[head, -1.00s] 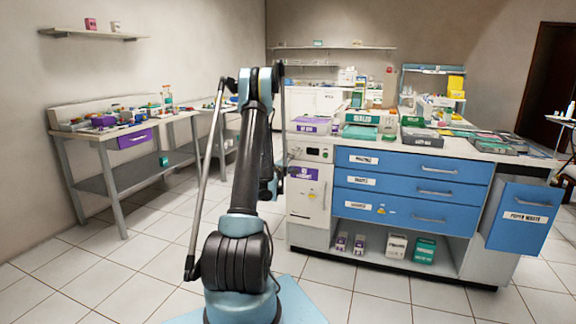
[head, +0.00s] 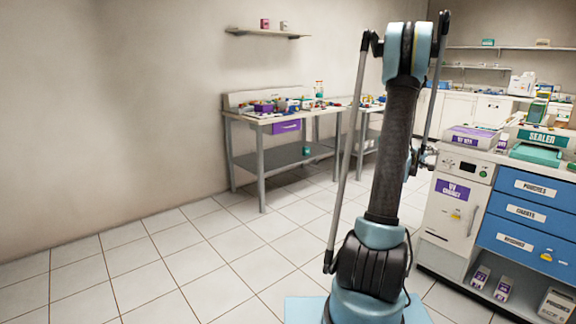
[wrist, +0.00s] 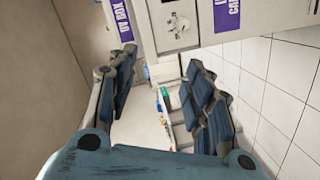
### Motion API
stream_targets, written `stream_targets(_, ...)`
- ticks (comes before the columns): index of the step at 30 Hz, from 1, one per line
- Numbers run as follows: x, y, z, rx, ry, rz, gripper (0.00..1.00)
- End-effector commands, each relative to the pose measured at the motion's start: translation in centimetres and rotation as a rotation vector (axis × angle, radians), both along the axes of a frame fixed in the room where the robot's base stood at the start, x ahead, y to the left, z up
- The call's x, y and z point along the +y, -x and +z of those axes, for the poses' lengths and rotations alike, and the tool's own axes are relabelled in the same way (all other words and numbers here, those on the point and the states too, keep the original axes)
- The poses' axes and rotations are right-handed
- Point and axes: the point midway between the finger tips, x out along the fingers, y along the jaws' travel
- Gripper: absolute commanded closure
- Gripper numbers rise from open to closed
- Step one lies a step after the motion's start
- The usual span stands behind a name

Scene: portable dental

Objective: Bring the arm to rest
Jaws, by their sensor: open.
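My arm (head: 385,150) stands raised in the head view, its upper end near the top of the picture. It covers part of the space between the side bench and the UV cabinet. My gripper (wrist: 160,85) shows in the wrist view with its two dark ribbed fingers spread apart. Nothing is held between them. The white UV cabinet (wrist: 175,25) lies beyond the fingertips at the top of that view, and it also shows in the head view (head: 455,212), right of my arm. In the head view the gripper is mostly hidden behind the arm.
A side bench (head: 262,122) with small items and a purple drawer (head: 286,127) stands at the back left by the wall. Blue drawers (head: 530,215) and a sealer (head: 541,137) are at the right. A wall shelf (head: 265,34) is above. Tiled floor (head: 190,255) is clear at left.

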Motion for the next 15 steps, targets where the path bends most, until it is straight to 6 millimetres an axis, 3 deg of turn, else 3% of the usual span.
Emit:
stream_targets(6,4.2,2.8,2.1,-0.01,-0.122,-0.028,0.53)
stream_targets(15,10.1,7.6,3.3,0.002,-0.297,-0.063,0.53)
